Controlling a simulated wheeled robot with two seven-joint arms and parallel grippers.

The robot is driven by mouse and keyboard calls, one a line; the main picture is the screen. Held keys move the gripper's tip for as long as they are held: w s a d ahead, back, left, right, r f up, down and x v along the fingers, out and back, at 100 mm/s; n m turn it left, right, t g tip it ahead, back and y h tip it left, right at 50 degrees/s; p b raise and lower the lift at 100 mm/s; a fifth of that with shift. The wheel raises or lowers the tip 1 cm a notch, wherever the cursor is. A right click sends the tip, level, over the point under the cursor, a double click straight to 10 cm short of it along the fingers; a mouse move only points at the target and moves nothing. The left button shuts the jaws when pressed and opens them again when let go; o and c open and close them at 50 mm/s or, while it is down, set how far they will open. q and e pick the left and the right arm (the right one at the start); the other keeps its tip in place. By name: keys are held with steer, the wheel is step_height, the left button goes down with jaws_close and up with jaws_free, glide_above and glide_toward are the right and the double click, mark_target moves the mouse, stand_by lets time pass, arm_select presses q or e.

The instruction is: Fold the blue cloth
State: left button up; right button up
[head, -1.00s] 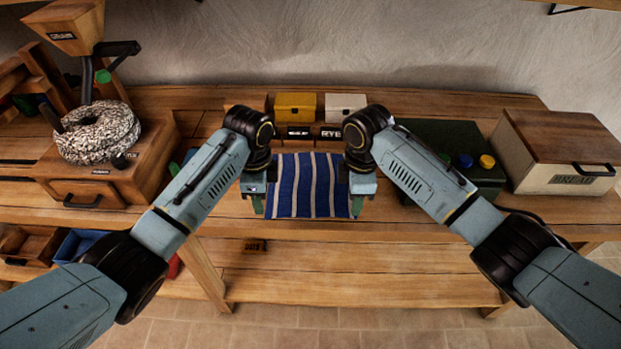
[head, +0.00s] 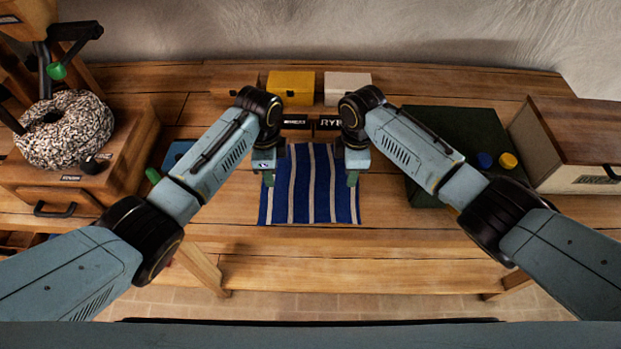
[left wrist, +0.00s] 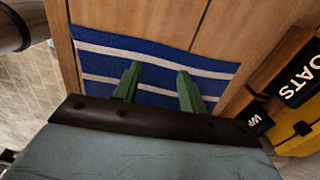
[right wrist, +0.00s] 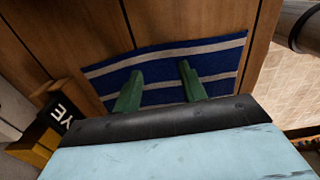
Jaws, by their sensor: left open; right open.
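The blue cloth (head: 312,200) with white stripes lies flat on the wooden bench, its near edge close to the bench's front edge. My left gripper (head: 268,178) is over the cloth's left side, and my right gripper (head: 352,178) is over its right side. In the left wrist view the green fingers (left wrist: 155,85) are apart, with the cloth (left wrist: 150,55) beneath and beyond them. In the right wrist view the fingers (right wrist: 160,85) are also apart over the cloth (right wrist: 170,60). Both grippers are empty. The cloth's far corners are partly hidden by my arms.
Behind the cloth stand a yellow box (head: 292,86) and a white box (head: 347,86) with labels. A dark green case (head: 440,140) is right of it, then a bread box (head: 575,140). A mill (head: 65,130) stands at left. Bare bench lies at either side of the cloth.

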arm_select(q)
steer(key=shift+w+f, duration=0.1)
steer(key=shift+f, duration=0.55)
arm_select(e)
steer(key=shift+w+f, duration=0.1)
steer(key=shift+f, duration=0.55)
arm_select(q)
steer(key=shift+f, duration=0.4)
arm_select(e)
steer(key=shift+f, duration=0.4)
arm_select(q)
steer(key=shift+f, duration=0.1)
arm_select(e)
steer(key=shift+f, duration=0.1)
arm_select(q)
steer(key=shift+f, duration=0.1)
arm_select(e)
steer(key=shift+f, duration=0.1)
arm_select(q)
jaws_close()
arm_select(e)
jaws_close()
arm_select(q)
steer(key=shift+r, duration=0.2)
arm_select(e)
steer(key=shift+r, duration=0.2)
